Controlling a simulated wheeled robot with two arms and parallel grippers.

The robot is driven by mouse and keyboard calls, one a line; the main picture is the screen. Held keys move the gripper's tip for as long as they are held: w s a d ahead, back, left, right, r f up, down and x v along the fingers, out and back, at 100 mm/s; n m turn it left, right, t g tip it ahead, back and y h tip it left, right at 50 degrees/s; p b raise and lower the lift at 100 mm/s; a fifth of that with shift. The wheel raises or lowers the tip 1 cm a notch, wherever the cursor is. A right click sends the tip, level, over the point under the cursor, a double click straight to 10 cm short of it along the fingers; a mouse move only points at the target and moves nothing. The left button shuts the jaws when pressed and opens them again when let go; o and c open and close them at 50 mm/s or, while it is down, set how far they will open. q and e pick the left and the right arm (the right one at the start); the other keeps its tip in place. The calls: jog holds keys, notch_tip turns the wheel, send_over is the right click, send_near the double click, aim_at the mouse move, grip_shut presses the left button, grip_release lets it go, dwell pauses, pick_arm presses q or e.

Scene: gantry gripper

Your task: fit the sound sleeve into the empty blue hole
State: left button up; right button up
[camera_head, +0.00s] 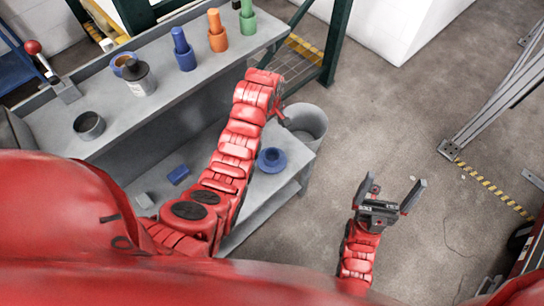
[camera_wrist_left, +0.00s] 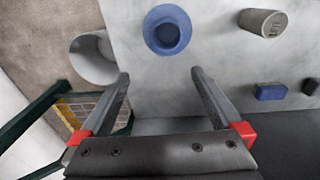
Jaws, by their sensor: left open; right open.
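A blue flanged round piece (camera_head: 272,160) with a dark round centre lies on the lower shelf. It also shows in the left wrist view (camera_wrist_left: 167,30), just beyond the fingertips. I cannot tell whether it is a sleeve or a hole. On the upper top stand a blue cylinder in a blue holder (camera_head: 184,53) and a round blue-and-orange piece (camera_head: 122,63). My left gripper (camera_wrist_left: 160,76) is open with nothing between its fingers; the arm mostly hides it in the head view. My right gripper (camera_head: 394,182) is open and empty over the floor.
Orange (camera_head: 217,36) and green (camera_head: 247,20) holders, a dark-topped container (camera_head: 140,80) and a grey cup (camera_head: 89,125) stand on the upper top. A blue block (camera_head: 179,175) and grey cylinder (camera_wrist_left: 262,23) lie on the lower shelf. A bucket (camera_head: 310,120) stands beside it.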

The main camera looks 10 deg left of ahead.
pick_arm(q)
jog(key=s+b, duration=0.1)
jog(key=b, duration=0.2)
send_near(272, 155)
jog(key=shift+s+a+g, duration=0.2)
jog(key=shift+s+g, duration=0.2)
jog(key=shift+s, duration=0.3)
jog(key=shift+f, duration=0.4)
jog(key=shift+d+f, duration=0.25)
jog(key=shift+f, duration=0.7)
jog(key=shift+d+f, duration=0.2)
jog(key=shift+f, duration=1.45)
jog(key=c, duration=1.5)
